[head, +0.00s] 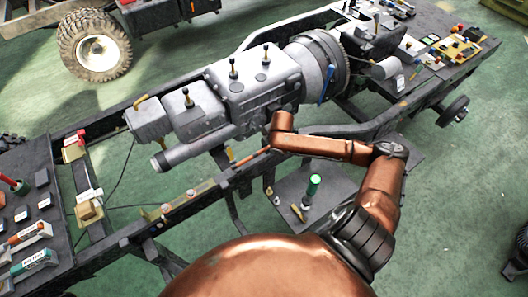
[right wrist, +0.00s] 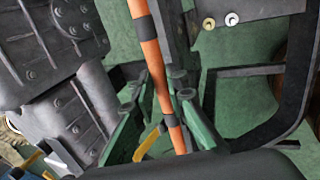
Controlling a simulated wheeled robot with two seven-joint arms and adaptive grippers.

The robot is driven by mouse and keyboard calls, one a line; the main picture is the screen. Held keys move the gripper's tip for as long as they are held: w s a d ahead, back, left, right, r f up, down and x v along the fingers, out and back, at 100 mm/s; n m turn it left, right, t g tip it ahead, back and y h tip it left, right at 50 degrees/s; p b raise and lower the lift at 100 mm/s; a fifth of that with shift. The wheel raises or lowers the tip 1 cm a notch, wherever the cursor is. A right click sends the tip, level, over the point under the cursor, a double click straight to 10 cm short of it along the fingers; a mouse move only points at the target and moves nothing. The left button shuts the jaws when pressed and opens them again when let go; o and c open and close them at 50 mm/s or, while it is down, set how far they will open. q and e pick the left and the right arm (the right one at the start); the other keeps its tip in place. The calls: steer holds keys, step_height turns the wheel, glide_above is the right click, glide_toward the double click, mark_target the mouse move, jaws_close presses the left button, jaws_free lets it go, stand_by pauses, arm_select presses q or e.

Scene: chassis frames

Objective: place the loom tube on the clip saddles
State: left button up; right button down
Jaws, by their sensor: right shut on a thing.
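The loom tube (right wrist: 152,50) is orange with dark bands and runs lengthwise through the right wrist view. My right gripper (right wrist: 165,122) has its green fingers on either side of the tube and is shut on it. In the head view a short piece of the orange tube (head: 250,157) shows beside the chassis rail, left of my right forearm; the gripper itself is hidden there. Small fittings (head: 190,193) sit on the near rail, left of the tube; I cannot tell whether they are the clip saddles. My left gripper is not in view.
A grey engine and gearbox (head: 255,85) lie between the chassis rails (head: 205,203), close behind the tube. A small dark table (head: 325,190) with a green-topped cylinder (head: 315,183) stands in front of the rail. Cluttered benches flank the frame at left and far right.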

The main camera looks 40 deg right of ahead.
mark_target(264, 155)
steer(key=w+f, duration=0.1)
steer(key=f, duration=0.1)
steer(key=w+d+f, duration=0.1)
steer(key=w, duration=0.1)
steer(key=shift+f+b, duration=0.35)
steer(key=shift+b, duration=0.05)
step_height(264, 155, down, 3)
steer(key=shift+f+b, duration=0.1)
steer(key=shift+b, duration=0.2)
steer(key=c, duration=2.2)
jaws_free()
steer(key=p+v, duration=0.2)
steer(key=v, duration=1)
steer(key=shift+a, duration=0.1)
